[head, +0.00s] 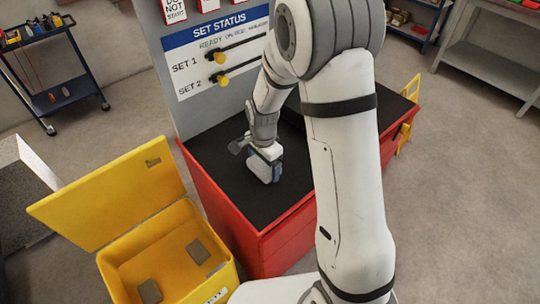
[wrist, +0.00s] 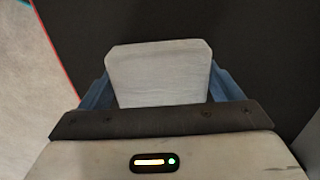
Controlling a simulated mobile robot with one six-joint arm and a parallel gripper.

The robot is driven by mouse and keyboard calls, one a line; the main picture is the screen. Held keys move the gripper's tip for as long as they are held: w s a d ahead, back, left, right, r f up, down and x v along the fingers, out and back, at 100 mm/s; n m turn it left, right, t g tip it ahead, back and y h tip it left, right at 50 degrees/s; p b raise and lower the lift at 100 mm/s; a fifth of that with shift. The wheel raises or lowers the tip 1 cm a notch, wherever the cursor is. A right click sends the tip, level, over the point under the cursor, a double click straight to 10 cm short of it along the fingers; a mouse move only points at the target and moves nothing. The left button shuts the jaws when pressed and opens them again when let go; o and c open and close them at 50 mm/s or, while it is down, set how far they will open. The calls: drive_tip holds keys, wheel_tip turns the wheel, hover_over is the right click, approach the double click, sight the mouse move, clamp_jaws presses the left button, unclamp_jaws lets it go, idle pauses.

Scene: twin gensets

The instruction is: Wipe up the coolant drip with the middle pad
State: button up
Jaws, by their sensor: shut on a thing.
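My gripper (head: 266,166) is low over the black top (head: 215,158) of the red cabinet, pointing down. In the wrist view its blue fingers are shut on a pale grey-white pad (wrist: 160,72), one finger at each side. The pad is over the dark surface; I cannot tell whether it touches it. No coolant drip can be made out in either view; the gripper and arm hide part of the top.
A yellow bin (head: 112,272) with its lid (head: 105,195) open stands at the lower left, with two grey-brown pads (head: 198,251) inside. The SET STATUS board (head: 215,55) rises behind the cabinet. A dark trolley (head: 55,75) stands at the far left. The cabinet top left of my gripper looks clear.

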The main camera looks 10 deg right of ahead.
drive_tip(key=shift+s+r+p, duration=0.1)
drive_tip(key=shift+r+p, duration=1.4)
drive_tip(key=shift+r, duration=1.25)
drive_tip(key=shift+f, duration=0.15)
